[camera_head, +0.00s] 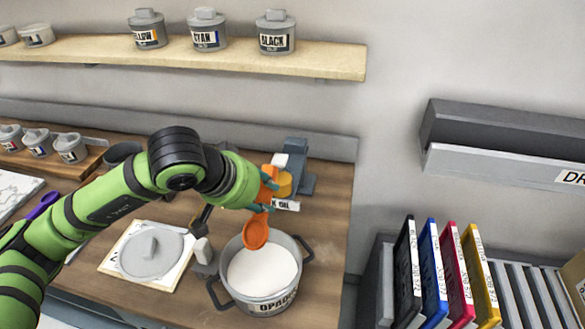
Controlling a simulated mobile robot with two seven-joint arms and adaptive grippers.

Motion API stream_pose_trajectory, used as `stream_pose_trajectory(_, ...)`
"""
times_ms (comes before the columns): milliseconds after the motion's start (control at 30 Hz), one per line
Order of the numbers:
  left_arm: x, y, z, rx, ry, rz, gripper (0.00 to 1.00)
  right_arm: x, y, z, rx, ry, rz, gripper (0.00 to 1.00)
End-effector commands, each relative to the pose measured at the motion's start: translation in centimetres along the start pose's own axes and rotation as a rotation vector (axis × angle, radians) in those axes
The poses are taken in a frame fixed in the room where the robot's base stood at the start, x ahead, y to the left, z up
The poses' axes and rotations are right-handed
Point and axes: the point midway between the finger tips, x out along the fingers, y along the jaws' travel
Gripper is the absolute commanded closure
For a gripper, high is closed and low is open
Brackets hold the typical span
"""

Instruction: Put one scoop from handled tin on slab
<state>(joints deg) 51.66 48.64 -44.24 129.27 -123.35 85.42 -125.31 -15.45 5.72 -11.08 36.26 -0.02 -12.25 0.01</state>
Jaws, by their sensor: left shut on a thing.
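My left gripper (267,198) reaches in from the left and is shut on an orange scoop (256,233). The scoop's bowl hangs over the back rim of the handled tin and looks empty, though its inside is only partly clear. The handled tin (287,292) is a grey pot with two side handles, a label starting "OPAQ" and white powder (262,270) inside. A pale marbled slab (14,191) lies at the far left edge of the counter, partly cut off by the picture. My right gripper is not in view.
A grey lid (151,252) lies on a pale board left of the tin. A grey-blue device (299,165) stands behind the gripper. A purple tool (43,204) lies near the slab. Small lidded tins (71,148) stand behind it. Coloured binders (432,270) stand at right.

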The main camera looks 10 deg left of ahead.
Motion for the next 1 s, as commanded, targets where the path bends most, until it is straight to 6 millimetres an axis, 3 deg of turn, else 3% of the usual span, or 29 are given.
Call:
stream_pose_trajectory(233, 0.5, -0.1, 0.3, -0.001, 0.015, 0.006, 1.00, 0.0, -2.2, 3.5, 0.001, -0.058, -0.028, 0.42)
stream_pose_trajectory(400, 1.7, -0.5, 1.2, -0.001, 0.014, 0.005, 1.00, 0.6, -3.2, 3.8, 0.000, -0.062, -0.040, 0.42)
stream_pose_trajectory(633, 4.1, -1.1, 3.0, -0.001, 0.012, 0.006, 1.00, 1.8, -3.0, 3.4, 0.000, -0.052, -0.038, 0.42)
stream_pose_trajectory(1000, 7.0, -1.9, 6.7, 0.001, 0.016, 0.005, 1.00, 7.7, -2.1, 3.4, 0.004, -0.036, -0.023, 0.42)
